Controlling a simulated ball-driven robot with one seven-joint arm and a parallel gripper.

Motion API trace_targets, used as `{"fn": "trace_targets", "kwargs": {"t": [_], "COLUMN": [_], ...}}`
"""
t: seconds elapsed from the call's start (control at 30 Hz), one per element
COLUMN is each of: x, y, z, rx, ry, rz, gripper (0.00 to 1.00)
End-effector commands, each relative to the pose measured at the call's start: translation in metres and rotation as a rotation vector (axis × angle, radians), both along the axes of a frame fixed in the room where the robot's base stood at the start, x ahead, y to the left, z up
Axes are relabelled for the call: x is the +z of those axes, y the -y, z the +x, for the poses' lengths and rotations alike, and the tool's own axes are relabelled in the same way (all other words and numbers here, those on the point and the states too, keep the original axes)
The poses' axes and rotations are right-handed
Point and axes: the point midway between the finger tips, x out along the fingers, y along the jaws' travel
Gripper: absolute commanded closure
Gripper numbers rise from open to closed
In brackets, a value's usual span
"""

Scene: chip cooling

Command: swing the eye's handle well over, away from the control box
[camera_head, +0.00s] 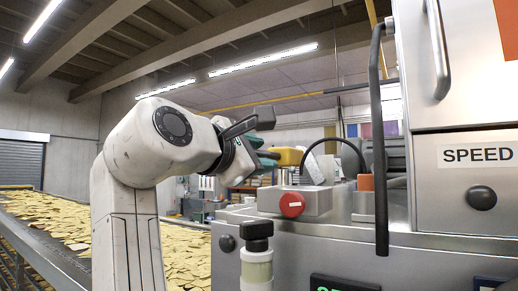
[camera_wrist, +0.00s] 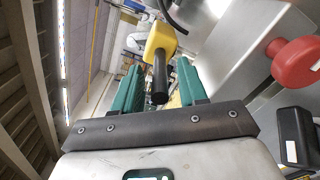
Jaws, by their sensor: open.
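The eye is a yellow block (camera_head: 291,157) on a short post in the head view. In the wrist view, the yellow block (camera_wrist: 161,38) has a black handle (camera_wrist: 160,78) pointing toward my wrist. My gripper (camera_head: 268,159) has green fingers and reaches the eye from the left. In the wrist view my gripper (camera_wrist: 159,72) is open, with one finger on each side of the handle and a visible gap at each. A grey box with a red button (camera_head: 292,205), seemingly the control box, stands just below the eye; the button also shows at right in the wrist view (camera_wrist: 296,62).
A steel cabinet marked SPEED (camera_head: 470,155) with a black vertical bar (camera_head: 379,150) stands at right. A black-capped post (camera_head: 257,240) rises in front. A black cable (camera_head: 340,150) arches behind the eye. A conveyor of yellow chips (camera_head: 60,215) runs at left.

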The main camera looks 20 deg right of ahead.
Motion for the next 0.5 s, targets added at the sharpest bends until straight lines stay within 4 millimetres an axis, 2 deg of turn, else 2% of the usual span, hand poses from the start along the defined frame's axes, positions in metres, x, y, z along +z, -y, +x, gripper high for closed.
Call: {"fn": "trace_targets", "kwargs": {"t": [0.3,0.5], "x": [-0.0005,-0.0004], "y": [0.0024,0.0021], "z": [0.0020,0.0018], "rx": [0.001,0.001], "ry": [0.000,0.000], "rz": [0.000,0.000], "gripper": [0.58,0.76]}}
